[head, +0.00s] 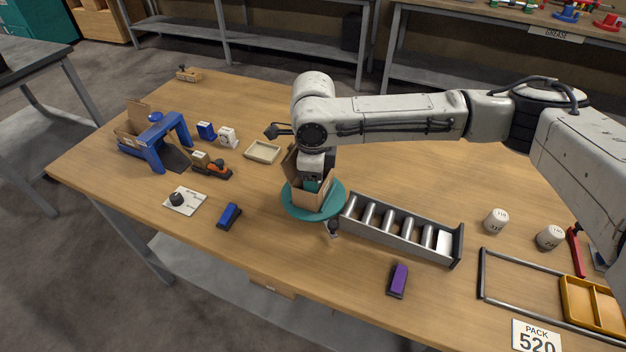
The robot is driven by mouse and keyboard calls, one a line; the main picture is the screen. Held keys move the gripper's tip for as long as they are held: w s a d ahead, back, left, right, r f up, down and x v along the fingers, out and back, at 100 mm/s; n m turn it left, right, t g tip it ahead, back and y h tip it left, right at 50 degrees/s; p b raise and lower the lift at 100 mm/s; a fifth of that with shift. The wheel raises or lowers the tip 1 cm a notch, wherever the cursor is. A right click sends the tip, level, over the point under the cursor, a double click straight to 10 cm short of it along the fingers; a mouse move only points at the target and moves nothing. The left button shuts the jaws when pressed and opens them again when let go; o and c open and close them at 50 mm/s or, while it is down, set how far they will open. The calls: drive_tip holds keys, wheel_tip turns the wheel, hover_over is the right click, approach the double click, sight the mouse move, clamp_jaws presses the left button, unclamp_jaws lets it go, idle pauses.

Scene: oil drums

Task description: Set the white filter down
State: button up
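My gripper (312,180) points down into an open cardboard box (318,198) on a round teal turntable (290,205). The box walls hide its fingertips, so I cannot tell whether it is open or shut, or whether it holds anything. Something teal shows inside the box by the gripper. Two white cylinders with dark markings, one (496,221) nearer the middle and one (549,237) farther right, stand upright on the table. I cannot tell whether either is the white filter; no white filter shows clearly in my gripper.
A grey roller tray (400,232) lies right of the turntable, with a white block at its right end. A purple-and-black block (397,280) and a blue one (229,216) lie near the front. A blue arch (158,140) and a shallow cream tray (263,152) stand left.

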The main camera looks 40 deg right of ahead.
wheel_tip(320, 180, up, 12)
drive_tip(key=shift+r, duration=0.15)
idle(0.5)
